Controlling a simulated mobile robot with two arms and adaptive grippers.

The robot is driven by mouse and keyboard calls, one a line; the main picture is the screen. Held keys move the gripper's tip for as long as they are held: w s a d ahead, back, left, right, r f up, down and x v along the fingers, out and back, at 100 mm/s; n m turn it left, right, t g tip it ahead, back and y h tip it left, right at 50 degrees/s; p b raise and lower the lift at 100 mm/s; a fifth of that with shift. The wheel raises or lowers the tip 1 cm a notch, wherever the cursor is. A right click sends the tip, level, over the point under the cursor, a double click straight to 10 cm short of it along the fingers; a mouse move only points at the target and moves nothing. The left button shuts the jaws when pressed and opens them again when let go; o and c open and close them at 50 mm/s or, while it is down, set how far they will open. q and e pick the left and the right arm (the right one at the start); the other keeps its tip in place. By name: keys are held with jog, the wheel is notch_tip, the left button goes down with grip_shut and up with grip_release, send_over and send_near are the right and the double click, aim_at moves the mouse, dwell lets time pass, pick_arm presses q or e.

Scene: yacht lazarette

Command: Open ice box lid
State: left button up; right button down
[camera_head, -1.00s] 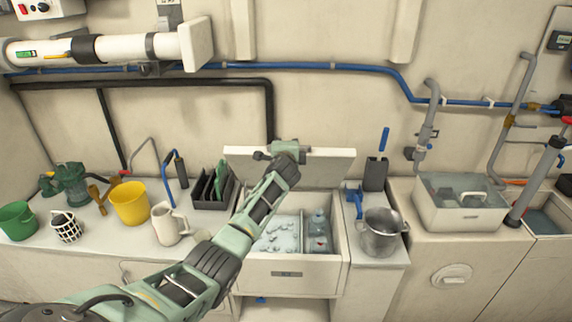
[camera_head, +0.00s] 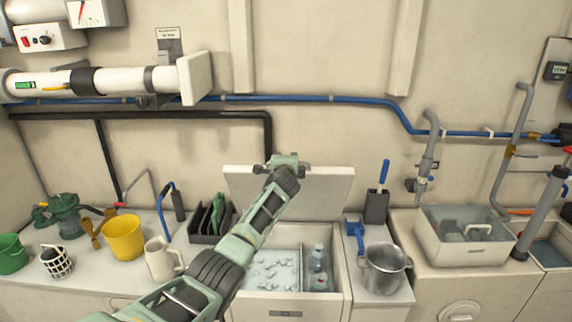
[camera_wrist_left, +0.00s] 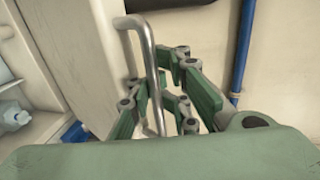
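The ice box (camera_head: 341,306) is a white cabinet with an open top, showing ice (camera_head: 272,270) on one side and bottles (camera_head: 318,262) on the other. Its white lid (camera_head: 325,190) is raised, standing steeply behind the opening. My left arm reaches across the front to the lid's upper part, with the left gripper (camera_head: 283,163) there. In the left wrist view, a metal bar handle (camera_wrist_left: 147,50) passes between the left gripper's fingers (camera_wrist_left: 165,85). The fingers are apart, with a visible gap beside the handle. My right gripper is out of view.
A dark rack (camera_head: 208,222), white pitcher (camera_head: 160,260) and yellow bucket (camera_head: 123,238) stand left of the box. A metal pot (camera_head: 384,270) and dark holder (camera_head: 376,206) stand right. A blue pipe (camera_head: 360,100) runs along the wall behind.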

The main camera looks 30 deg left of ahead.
pick_arm(q)
jog(key=shift+o, duration=0.8)
jog(key=shift+s+d+r, duration=0.15)
jog(key=shift+d+r, duration=0.05)
jog(key=shift+r, duration=0.05)
jog(key=shift+f, duration=0.25)
jog(key=shift+s, duration=0.2)
jog(key=shift+s+d, duration=0.15)
jog(key=shift+s, duration=0.05)
jog(key=v, duration=1.1)
jog(key=shift+r, duration=0.25)
jog(key=shift+d, duration=0.1)
jog(key=shift+c, duration=0.2)
